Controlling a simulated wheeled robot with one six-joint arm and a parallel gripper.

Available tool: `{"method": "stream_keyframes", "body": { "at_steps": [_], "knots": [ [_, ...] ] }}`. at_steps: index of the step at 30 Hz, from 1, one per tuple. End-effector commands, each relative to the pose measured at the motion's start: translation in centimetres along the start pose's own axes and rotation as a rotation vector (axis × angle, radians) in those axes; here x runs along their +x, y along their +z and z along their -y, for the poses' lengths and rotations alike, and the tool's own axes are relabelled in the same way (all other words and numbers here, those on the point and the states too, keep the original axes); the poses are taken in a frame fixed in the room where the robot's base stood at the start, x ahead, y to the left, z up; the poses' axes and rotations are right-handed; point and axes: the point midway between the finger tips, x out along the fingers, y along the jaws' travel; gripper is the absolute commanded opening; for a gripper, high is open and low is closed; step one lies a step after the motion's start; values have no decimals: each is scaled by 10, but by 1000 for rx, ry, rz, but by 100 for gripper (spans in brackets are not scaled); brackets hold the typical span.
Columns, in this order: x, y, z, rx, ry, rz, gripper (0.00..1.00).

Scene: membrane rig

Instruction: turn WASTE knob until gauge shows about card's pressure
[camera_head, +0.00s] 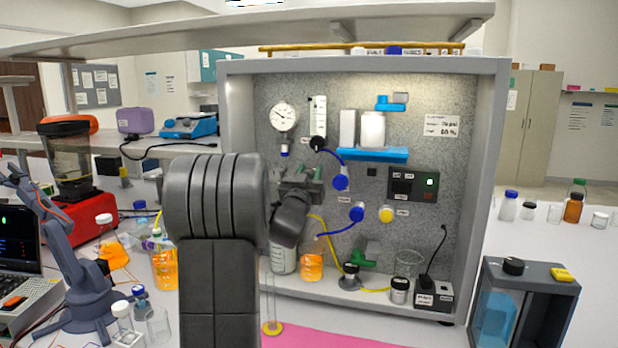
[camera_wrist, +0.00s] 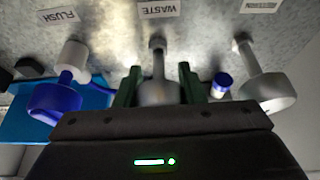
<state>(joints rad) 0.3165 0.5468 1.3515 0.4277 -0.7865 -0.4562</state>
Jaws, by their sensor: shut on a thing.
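The WASTE knob (camera_wrist: 158,92), grey and round on a stem, sits under the WASTE label (camera_wrist: 158,9), which appears upside down in the wrist view. My gripper (camera_wrist: 158,86) has its green fingers on either side of this knob and is shut on it. In the head view my gripper (camera_head: 316,182) is at the panel, and my arm hides the WASTE knob. The round white gauge (camera_head: 284,116) is at the panel's upper left; its dark needle is too small to read surely. The white card (camera_head: 441,126) is at the upper right; its small print seems to include "psi".
In the wrist view, a blue FLUSH knob (camera_wrist: 55,97) is left of my gripper and another grey knob (camera_wrist: 265,90) is right. Blue (camera_head: 357,213) and yellow (camera_head: 386,214) valve parts sit nearby on the panel.

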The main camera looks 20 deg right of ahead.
Motion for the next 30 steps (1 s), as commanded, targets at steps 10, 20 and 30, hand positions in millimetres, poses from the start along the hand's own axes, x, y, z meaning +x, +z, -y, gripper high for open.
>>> {"method": "stream_keyframes", "body": {
  "at_steps": [10,20,30],
  "knots": [
    [-1,1,-2,288,118,-1,13],
    [0,0,-4,579,238,0,13],
    [0,1,-6,865,358,0,13]
  ]
}}
